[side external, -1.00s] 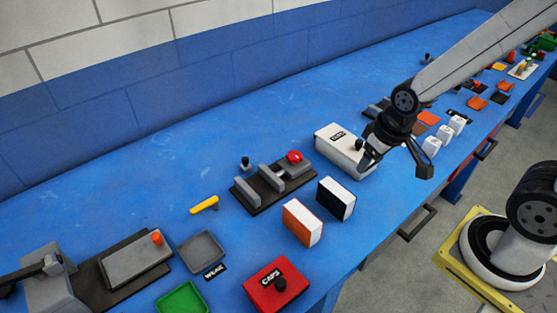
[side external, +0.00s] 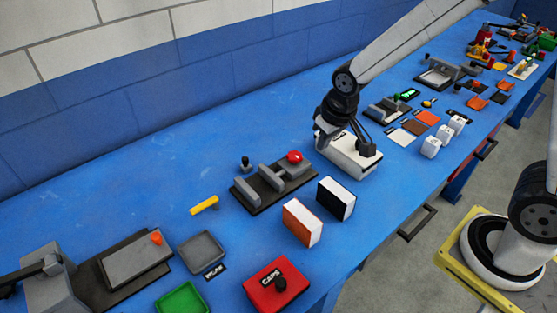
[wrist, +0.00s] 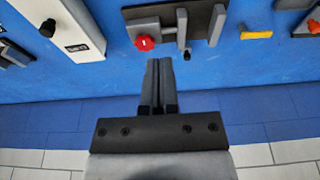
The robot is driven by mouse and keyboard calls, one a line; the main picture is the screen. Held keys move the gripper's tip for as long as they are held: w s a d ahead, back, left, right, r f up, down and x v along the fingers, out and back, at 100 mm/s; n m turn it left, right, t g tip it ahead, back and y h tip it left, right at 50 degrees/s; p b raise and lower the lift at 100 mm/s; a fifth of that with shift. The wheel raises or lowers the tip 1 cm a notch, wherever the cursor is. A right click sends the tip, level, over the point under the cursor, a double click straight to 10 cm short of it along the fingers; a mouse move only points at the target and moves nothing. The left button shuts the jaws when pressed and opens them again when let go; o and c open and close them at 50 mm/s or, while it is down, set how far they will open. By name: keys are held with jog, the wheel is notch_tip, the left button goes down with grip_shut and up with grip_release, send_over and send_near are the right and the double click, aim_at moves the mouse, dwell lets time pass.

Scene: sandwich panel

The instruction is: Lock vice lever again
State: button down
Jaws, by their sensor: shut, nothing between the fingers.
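The vice is a dark base with grey upright jaws (side external: 264,175) at the middle of the bench. A red round knob (side external: 295,156) is at its right end, and a small black knob (side external: 245,163) stands at its wall side. In the wrist view, the red knob (wrist: 145,43) and black knob (wrist: 187,56) lie just beyond my fingertips. I cannot tell which part is the lever. My gripper (wrist: 158,62) is shut and empty, apart from the vice in the picture. In the side view, my wrist is right of the vice and my fingers are largely hidden.
A white box (side external: 352,160) with a black knob stands right of the vice, close to my wrist. Orange (side external: 302,223) and black (side external: 336,199) blocks stand at the front. A yellow piece (side external: 204,205) lies to the left. The bench by the wall is clear.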

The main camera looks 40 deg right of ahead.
jog(key=w+a+f, duration=0.3)
jog(key=w+a, duration=0.8)
jog(key=w, duration=0.2)
jog(key=w+a+f, duration=0.2)
jog(key=w+a, duration=0.1)
jog(key=a, duration=0.4)
jog(key=w+a+f+t, duration=0.1)
jog(key=w+a+f, duration=0.2)
jog(key=a, duration=0.4)
jog(key=shift+w+a+f, duration=0.2)
jog(key=shift+a+f, duration=0.05)
jog(key=shift+a, duration=0.15)
jog(key=shift+f, duration=0.1)
jog(key=shift+x, duration=5)
jog(key=shift+s, duration=1.95)
